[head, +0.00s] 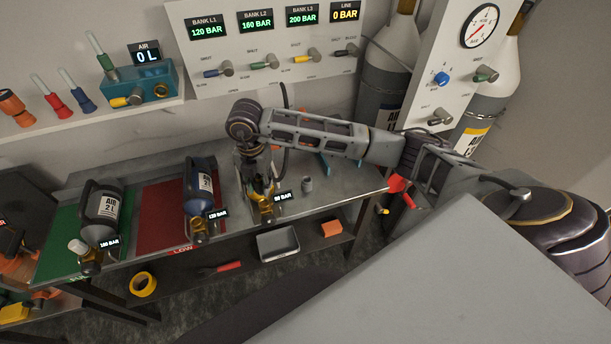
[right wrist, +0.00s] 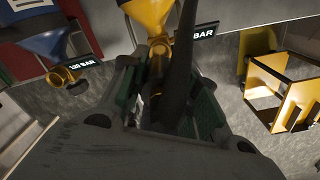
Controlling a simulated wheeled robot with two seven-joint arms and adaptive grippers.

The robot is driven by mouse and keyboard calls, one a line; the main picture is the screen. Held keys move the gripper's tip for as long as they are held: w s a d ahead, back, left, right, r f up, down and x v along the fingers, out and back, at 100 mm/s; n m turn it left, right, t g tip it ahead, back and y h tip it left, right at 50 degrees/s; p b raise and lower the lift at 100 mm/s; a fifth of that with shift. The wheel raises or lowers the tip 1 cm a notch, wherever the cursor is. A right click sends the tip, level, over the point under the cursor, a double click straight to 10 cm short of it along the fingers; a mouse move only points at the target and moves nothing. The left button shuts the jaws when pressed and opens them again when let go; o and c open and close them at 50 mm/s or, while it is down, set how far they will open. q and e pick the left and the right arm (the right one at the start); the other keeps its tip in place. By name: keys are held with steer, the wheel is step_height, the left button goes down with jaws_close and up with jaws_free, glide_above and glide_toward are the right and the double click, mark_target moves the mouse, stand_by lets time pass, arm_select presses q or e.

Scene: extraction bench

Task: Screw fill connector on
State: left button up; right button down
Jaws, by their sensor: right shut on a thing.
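My right gripper (head: 262,180) reaches down over the steel bench. It is shut on the fill connector, which my fingers and the black hose (right wrist: 184,60) mostly hide. In the head view this valve (head: 266,213) carries a low-pressure label. I cannot tell whether the connector touches the valve or is threaded on. The black hose (head: 286,103) rises behind my wrist. My left gripper is not in view.
A blue AIR cylinder (head: 196,183) lies on the red LOW mat (head: 160,215). A grey one (head: 100,212) lies on the green mat (head: 58,243), left. A small grey cup (head: 307,184) stands right of my gripper. The wall panel (head: 290,75) reads LINE 0 BAR.

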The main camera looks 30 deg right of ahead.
steer(key=shift+f+b, duration=0.6)
steer(key=shift+f, duration=0.35)
steer(key=shift+b, duration=0.35)
stand_by(1.5)
steer(key=shift+f+b, duration=1.6)
steer(key=shift+f, duration=0.5)
stand_by(1.0)
steer(key=shift+m, duration=0.4)
steer(key=shift+m+p, duration=0.7)
steer(key=shift+m, duration=1.3)
steer(key=shift+m+p, duration=0.75)
steer(key=shift+m, duration=1.45)
